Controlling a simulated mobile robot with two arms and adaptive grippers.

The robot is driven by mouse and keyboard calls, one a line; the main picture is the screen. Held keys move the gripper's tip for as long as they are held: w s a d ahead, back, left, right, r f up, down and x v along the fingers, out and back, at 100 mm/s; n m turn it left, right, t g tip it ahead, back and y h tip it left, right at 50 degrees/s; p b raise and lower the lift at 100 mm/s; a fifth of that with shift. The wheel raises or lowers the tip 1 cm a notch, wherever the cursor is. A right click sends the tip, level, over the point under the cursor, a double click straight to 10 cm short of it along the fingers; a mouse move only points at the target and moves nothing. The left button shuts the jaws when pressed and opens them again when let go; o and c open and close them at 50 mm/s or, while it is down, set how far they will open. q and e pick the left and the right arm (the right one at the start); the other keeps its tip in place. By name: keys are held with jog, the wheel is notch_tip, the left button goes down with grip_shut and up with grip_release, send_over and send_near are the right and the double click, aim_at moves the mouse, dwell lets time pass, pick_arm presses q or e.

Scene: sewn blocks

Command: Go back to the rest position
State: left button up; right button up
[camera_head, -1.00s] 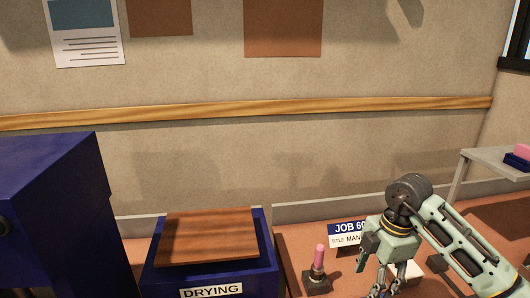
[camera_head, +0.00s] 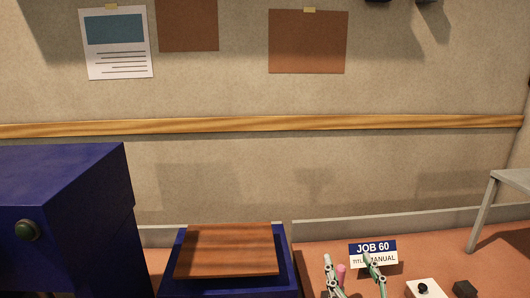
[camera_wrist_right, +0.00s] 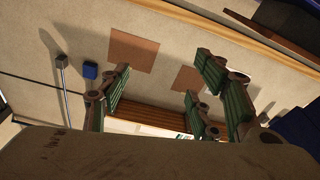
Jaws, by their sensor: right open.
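My right gripper (camera_head: 352,266) shows at the bottom edge of the head view, with its green fingers pointing up and spread apart. In the right wrist view the fingers of my right gripper (camera_wrist_right: 160,88) are wide apart with nothing between them; the wall lies beyond. My left gripper is in neither view.
A pink-tipped object (camera_head: 341,272) shows beside the fingers. A JOB 60 sign (camera_head: 373,253), a white box with a black knob (camera_head: 424,289) and a dark block (camera_head: 465,289) stand to the right. A brown board (camera_head: 227,250) lies on a blue box, right of a large blue cabinet (camera_head: 70,210).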

jog(key=s+d+f+m+g+h, duration=0.25)
jog(key=s+f+g, duration=0.2)
jog(key=f, duration=0.35)
jog(key=s+d+f+m+g+h, duration=0.1)
jog(key=s+d+f+g, duration=0.3)
jog(key=f, duration=0.5)
jog(key=s+a+f+n+g+y, duration=0.15)
jog(key=s+f+g, duration=0.3)
jog(key=s, duration=0.55)
jog(key=s+a+f+g, duration=0.3)
jog(key=s+f, duration=0.2)
jog(key=s, duration=0.5)
notch_tip(320, 180, down, 27)
jog(key=s+g+b, duration=0.1)
jog(key=s+d+f+g+b, duration=0.1)
jog(key=s+d+f, duration=0.2)
jog(key=s+f, duration=1.4)
jog(key=shift+d+f+n, duration=0.2)
jog(key=shift+f+n, duration=0.2)
jog(key=shift+f, duration=0.05)
